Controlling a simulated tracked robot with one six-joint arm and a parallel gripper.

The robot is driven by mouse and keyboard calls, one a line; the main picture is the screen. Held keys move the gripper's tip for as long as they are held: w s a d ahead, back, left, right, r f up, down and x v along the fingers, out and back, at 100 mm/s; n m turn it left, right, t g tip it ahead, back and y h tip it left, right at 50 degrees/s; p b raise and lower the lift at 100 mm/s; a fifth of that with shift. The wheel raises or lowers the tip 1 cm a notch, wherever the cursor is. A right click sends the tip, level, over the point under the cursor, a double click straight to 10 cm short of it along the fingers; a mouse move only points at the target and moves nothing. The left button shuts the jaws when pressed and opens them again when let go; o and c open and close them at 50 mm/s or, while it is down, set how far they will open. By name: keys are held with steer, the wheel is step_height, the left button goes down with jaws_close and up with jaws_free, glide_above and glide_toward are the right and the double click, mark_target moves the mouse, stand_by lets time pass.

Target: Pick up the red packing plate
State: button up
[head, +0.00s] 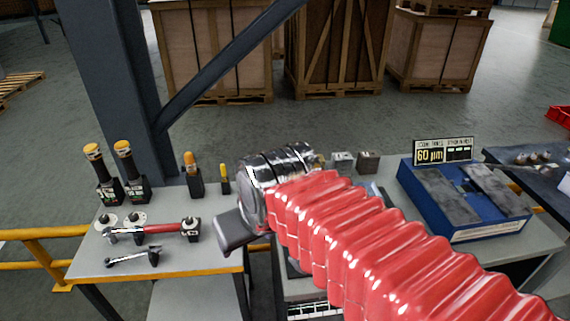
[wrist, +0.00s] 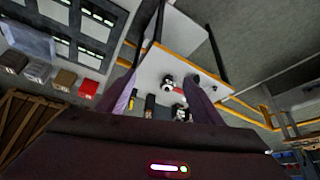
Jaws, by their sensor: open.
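The red packing plate appears to be the small red block (wrist: 88,88) at the left of the wrist view, at the end of a row of small blocks. It lies to the left of my gripper's left finger, apart from it. In the head view I cannot make it out; my red-sleeved arm covers that part of the bench. My gripper (wrist: 160,88) is open, its two fingers spread, with nothing held between them. In the head view only part of my gripper (head: 238,232) shows, above the gap between the left table and the middle bench.
The left table (head: 190,262) holds yellow-topped tools and a red-handled wrench (head: 160,229). Small blocks (head: 368,161) and a blue case (head: 465,198) with a "60 µm" sign (head: 443,151) stand right of my arm. A dark steel column (head: 110,70) rises behind the left table.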

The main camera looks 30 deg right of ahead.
steer(key=o, duration=0.4)
steer(key=w+d+r+m, duration=0.1)
steer(key=w+d+r, duration=0.2)
steer(key=w, duration=0.5)
steer(key=shift+d, duration=0.55)
steer(key=w+d+f+m+h, duration=0.1)
steer(key=w+d+f+m, duration=0.1)
steer(key=w+d, duration=0.9)
steer(key=w+d+f+m+g, duration=0.1)
steer(key=w+d+f, duration=0.2)
steer(key=w+d, duration=0.9)
steer(key=d, duration=0.2)
steer(key=shift+w+d+f+m+g+h, duration=0.3)
steer(key=shift+d+f+m+h, duration=0.1)
steer(key=shift+f, duration=0.1)
steer(key=x, duration=0.8)
steer(key=shift+w+f, duration=0.15)
steer(key=shift+f, duration=0.05)
steer(key=shift+f, duration=0.1)
